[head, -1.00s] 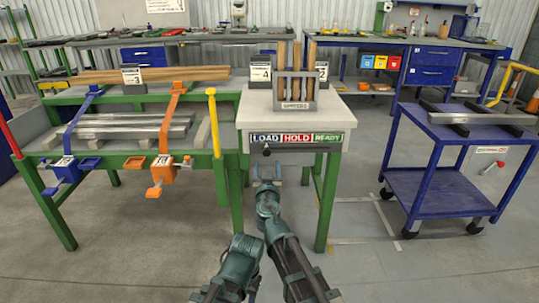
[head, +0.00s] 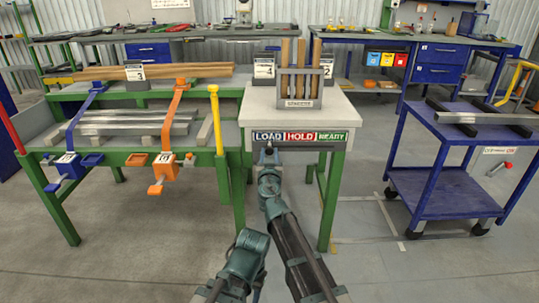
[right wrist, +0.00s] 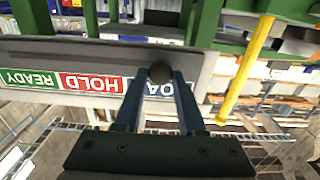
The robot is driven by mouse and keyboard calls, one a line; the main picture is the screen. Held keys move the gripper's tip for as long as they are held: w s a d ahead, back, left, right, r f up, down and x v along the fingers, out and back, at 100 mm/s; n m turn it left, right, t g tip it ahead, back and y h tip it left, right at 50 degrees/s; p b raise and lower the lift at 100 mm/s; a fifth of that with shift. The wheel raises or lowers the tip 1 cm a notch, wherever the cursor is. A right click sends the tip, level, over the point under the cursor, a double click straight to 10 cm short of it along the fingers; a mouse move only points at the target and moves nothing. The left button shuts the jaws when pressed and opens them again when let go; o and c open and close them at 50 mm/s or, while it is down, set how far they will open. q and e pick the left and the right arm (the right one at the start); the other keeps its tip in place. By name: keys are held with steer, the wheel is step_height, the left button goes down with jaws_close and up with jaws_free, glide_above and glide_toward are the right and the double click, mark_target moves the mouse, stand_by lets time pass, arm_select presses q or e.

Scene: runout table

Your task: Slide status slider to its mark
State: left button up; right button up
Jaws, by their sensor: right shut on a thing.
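The status slider is a dark round knob (right wrist: 160,72) on the grey front rail of the small white-topped table, at the LOAD part of the label strip. It shows small in the head view (head: 268,149). The strip (head: 301,138) reads LOAD, HOLD, READY from left to right in the head view; it is upside down in the right wrist view. My right gripper (right wrist: 160,83) is shut on the knob, one finger on each side. In the head view my right gripper (head: 268,158) is at the table's front edge. My left gripper does not show.
A rack of wooden sticks (head: 300,85) stands on the white tabletop (head: 340,112). To the left is a green bench with an orange clamp (head: 166,160), a blue clamp (head: 70,162) and a yellow post (head: 216,120). A blue cart (head: 445,190) stands to the right, with open floor between.

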jaws_close()
stand_by(0.4)
stand_by(0.5)
steer(key=shift+d, duration=0.2)
glide_toward(300, 146)
steer(key=w, duration=0.4)
steer(key=shift+w, duration=0.35)
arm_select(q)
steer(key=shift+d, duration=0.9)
arm_select(e)
steer(key=o, duration=0.9)
jaws_free()
